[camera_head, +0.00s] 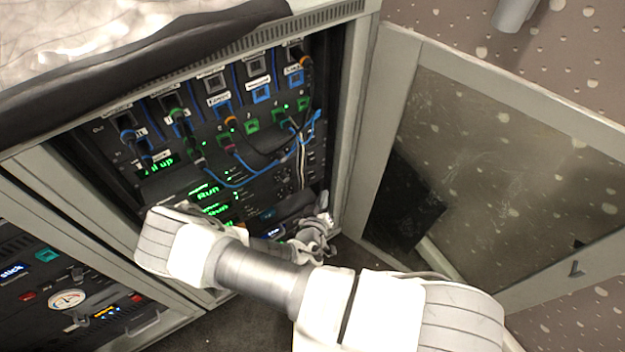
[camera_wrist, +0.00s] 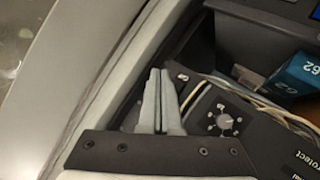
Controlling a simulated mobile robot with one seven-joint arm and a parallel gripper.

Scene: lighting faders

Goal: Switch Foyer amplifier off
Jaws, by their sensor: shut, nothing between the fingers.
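The rack (camera_head: 345,130) stands open, with patch sockets and cables above and dark units with green displays below. One display (camera_head: 208,192) reads "Run"; another (camera_head: 160,163) seems to read "All up". I cannot tell which unit is the Foyer amplifier; no such label is legible, and my arm covers part of the lower units. My gripper (camera_head: 318,228) is at the rack's lower right side. In the wrist view my gripper (camera_wrist: 158,78) is shut and empty, left of a dark panel with a round dial (camera_wrist: 225,122). Its tips seem apart from the dial. "Protect" shows partly on a dark surface lower right.
The glazed door (camera_head: 500,180) is swung open to the right. Blue and pale cables hang across the rack front. A blue box marked "62" (camera_wrist: 298,75) and pale cables (camera_wrist: 262,105) lie near the dial. A second rack (camera_head: 65,300) stands at left.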

